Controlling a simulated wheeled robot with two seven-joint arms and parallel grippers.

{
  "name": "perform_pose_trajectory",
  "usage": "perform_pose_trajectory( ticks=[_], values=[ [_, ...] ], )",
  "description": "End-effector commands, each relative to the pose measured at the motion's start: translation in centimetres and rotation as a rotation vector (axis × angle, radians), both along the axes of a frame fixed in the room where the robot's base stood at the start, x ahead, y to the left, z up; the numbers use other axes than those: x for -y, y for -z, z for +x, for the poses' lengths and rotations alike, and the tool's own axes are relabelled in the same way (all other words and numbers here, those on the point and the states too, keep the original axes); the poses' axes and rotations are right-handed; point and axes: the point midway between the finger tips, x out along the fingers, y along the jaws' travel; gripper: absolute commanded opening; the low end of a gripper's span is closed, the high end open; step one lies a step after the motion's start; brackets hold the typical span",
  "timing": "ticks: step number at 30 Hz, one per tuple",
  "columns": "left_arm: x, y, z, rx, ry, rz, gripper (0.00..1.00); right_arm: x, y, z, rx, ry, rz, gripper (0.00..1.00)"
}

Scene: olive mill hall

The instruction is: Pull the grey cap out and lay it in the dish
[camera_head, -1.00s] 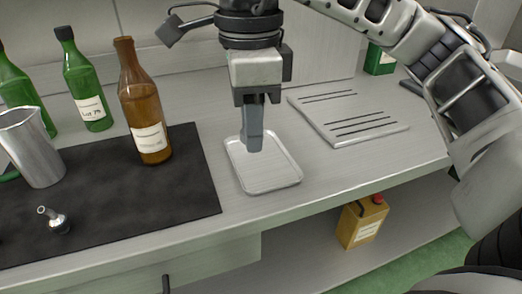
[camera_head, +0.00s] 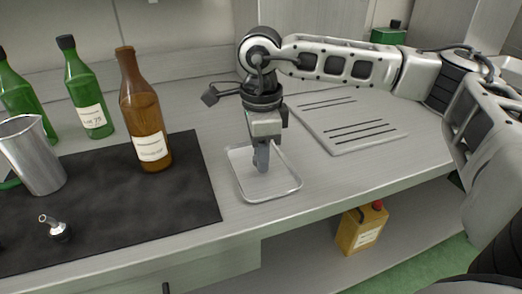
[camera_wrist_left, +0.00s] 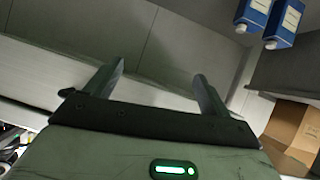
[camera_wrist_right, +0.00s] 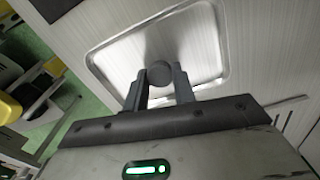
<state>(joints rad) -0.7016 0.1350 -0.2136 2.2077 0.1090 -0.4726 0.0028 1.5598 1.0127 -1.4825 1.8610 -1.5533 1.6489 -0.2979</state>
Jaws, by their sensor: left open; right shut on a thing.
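The grey cap (camera_wrist_right: 159,72) is a small round thing between the fingertips of my right gripper (camera_wrist_right: 160,84), which is shut on it. In the head view my right gripper (camera_head: 261,158) points down over the dish (camera_head: 285,191), a shallow clear rectangular tray. The cap is hidden by the fingers there, and I cannot tell whether it touches the dish floor. The brown bottle (camera_head: 146,112) stands upright on the dark mat, its mouth open with no cap on it. My left gripper (camera_wrist_left: 160,84) is open and empty, away from the worktop in its wrist view.
A dark mat (camera_head: 196,190) carries a metal jug (camera_head: 33,158) and a small pourer (camera_head: 55,229). Green bottles (camera_head: 88,92) stand behind. A slotted board (camera_head: 345,122) lies right of the dish. A yellow can (camera_head: 362,228) is on the shelf below.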

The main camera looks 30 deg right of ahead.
Motion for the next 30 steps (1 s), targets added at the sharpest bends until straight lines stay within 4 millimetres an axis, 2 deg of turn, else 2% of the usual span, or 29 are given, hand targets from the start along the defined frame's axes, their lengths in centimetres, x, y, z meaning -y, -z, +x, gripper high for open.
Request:
perform_pose_trajectory(
  ticks=[10,11,13,23,26,30],
  values=[
    [0.0,0.3,0.1,0.005,-0.001,-0.001,0.82,0.0,0.5,0.0,0.000,0.000,0.000,0.00],
    [0.0,0.2,0.1,0.006,0.000,-0.001,0.82,0.0,0.5,0.0,0.000,0.000,0.000,0.29],
    [0.0,0.0,0.1,0.008,-0.001,-0.001,0.82,0.0,0.3,0.0,0.001,0.000,0.000,0.48],
    [0.0,-0.6,0.2,0.012,0.000,-0.003,0.82,0.0,0.0,0.0,0.001,0.000,0.000,0.48],
    [0.0,-0.5,0.2,0.010,-0.001,-0.003,0.82,-0.1,-0.8,0.1,0.004,0.000,0.001,0.48],
    [0.0,-0.1,0.0,0.002,0.000,-0.002,0.82,-0.1,-3.4,0.1,0.006,0.000,0.002,0.48]
  ],
)
